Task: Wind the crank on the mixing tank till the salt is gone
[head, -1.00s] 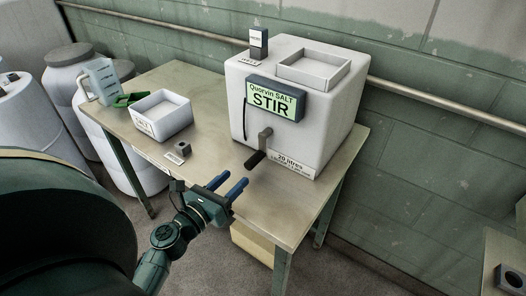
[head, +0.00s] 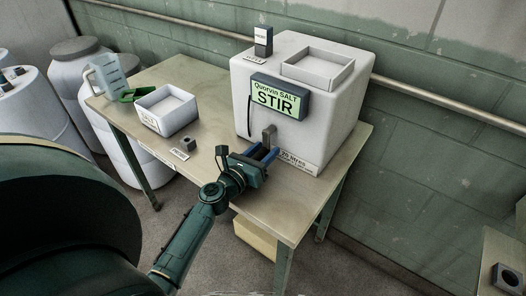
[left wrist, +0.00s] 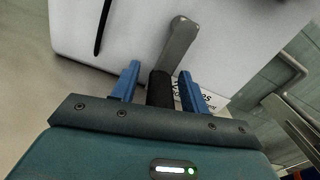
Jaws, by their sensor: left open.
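The black crank handle (left wrist: 160,90) points towards my left gripper. My left gripper (head: 264,153) is at the tank's front, its blue fingers open on either side of the handle. In the left wrist view the fingers (left wrist: 157,82) show gaps to the handle. The salt inside the tank is not visible. My right gripper is not in view.
A white tub (head: 167,122) labelled salt, a green scoop (head: 134,95) and a clear jug (head: 108,75) stand at the table's left. A small grey block (head: 188,143) sits near the front edge. A pipe (head: 430,101) runs along the wall behind.

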